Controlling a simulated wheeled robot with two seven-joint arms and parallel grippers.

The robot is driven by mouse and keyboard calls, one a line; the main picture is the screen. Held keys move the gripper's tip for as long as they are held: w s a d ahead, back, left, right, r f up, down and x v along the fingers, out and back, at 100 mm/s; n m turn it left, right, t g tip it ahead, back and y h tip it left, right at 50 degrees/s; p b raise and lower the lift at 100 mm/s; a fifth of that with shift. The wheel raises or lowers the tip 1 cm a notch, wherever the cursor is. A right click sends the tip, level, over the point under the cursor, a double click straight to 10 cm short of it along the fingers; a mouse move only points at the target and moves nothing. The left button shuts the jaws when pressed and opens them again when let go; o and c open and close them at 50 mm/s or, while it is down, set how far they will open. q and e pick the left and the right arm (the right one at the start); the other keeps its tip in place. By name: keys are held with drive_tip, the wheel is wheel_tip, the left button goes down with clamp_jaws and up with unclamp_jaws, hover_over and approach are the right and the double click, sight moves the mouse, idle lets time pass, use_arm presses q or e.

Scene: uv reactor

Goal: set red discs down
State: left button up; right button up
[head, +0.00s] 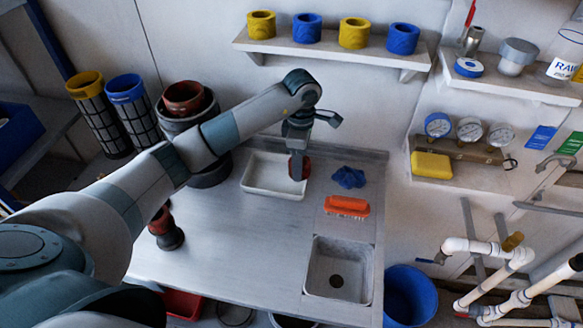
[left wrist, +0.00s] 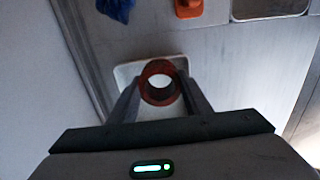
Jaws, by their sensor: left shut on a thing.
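My left gripper (head: 297,156) is shut on a red disc (head: 301,170), which hangs at the right end of the white tray (head: 262,191) on the grey worktop. In the left wrist view, this red disc (left wrist: 160,66) looks like a short hollow ring between the two fingers, with the white tray (left wrist: 122,74) behind it. I cannot tell whether the disc touches the tray. A dark piece with a reddish top (head: 163,224) stands at the worktop's left edge. My right gripper is not in view.
A blue cloth (head: 348,177) and an orange brush (head: 347,206) lie right of the tray. A sink (head: 338,268) is sunk at the front right. The shelf (head: 325,51) above holds yellow and blue rings. Dark pots stand at the left. The worktop's middle is clear.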

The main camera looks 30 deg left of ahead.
use_arm(q)
drive_tip(key=shift+w+a+f+p, duration=0.15)
drive_tip(key=shift+w+a+f, duration=0.1)
drive_tip(key=shift+a+f, duration=0.4)
drive_tip(key=shift+w+a+f+p, duration=0.15)
drive_tip(key=shift+w+a+f, duration=0.15)
drive_tip(key=shift+a, duration=0.55)
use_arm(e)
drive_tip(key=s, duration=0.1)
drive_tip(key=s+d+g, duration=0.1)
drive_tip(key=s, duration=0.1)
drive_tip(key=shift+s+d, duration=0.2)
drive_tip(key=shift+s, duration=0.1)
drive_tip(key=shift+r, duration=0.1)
use_arm(q)
drive_tip(key=shift+d+f, duration=0.1)
drive_tip(key=shift+f, duration=0.15)
wheel_tip(320, 180, down, 3)
drive_tip(key=shift+s+r+p, duration=0.1)
drive_tip(key=shift+p, duration=0.8)
drive_tip(key=shift+f, duration=0.3)
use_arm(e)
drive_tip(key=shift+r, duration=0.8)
use_arm(q)
drive_tip(key=shift+f, duration=0.1)
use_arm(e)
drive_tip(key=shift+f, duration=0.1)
